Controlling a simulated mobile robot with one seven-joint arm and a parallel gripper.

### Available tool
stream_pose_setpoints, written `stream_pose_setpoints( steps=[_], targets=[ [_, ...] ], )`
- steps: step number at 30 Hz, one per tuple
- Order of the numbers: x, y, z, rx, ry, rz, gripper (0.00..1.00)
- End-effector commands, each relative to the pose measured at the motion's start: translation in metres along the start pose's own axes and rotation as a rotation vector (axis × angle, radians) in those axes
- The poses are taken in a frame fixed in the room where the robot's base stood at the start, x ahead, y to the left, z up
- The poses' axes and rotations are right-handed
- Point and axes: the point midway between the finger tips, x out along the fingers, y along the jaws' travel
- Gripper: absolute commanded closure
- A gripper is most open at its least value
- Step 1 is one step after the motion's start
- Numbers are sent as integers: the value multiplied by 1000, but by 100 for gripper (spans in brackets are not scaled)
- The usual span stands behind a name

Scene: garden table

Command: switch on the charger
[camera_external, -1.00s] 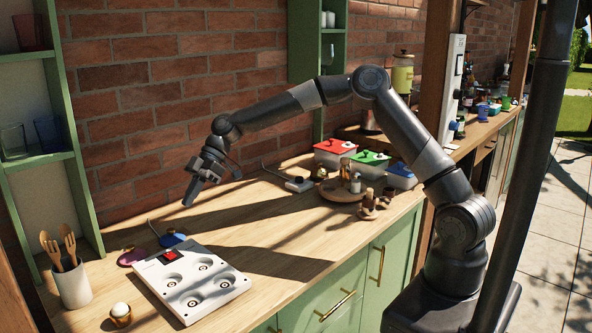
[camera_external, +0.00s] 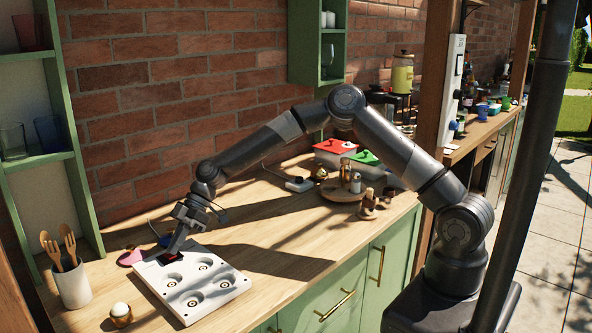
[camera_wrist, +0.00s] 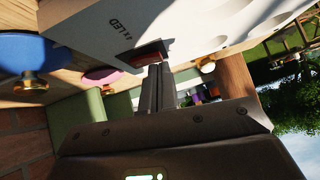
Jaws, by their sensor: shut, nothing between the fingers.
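The charger (camera_external: 222,280) is a flat white box with several round recesses, lying on the wooden counter at the front left. Its side with the "LED" print also shows in the wrist view (camera_wrist: 200,25). Its red switch (camera_wrist: 148,53) shows in the wrist view right at my fingertips; my gripper mostly hides it in the external view. My gripper (camera_external: 170,253) is shut and empty, pointing down at the charger's back left part. In the wrist view the fingers (camera_wrist: 158,72) reach the switch's edge; I cannot tell whether they press it.
A pink disc (camera_external: 131,257) and a blue disc (camera_wrist: 30,52) lie beside the charger. A utensil cup (camera_external: 72,284) and an egg in a cup (camera_external: 121,313) stand left. Lidded boxes (camera_external: 335,147) and a round board stand farther right.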

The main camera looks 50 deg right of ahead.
Motion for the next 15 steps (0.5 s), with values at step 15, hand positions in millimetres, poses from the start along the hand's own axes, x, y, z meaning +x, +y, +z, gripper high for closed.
stream_pose_setpoints(
  steps=[15],
  targets=[
    [5, -2, 5, 0, -1, 0, 100]
  ],
)
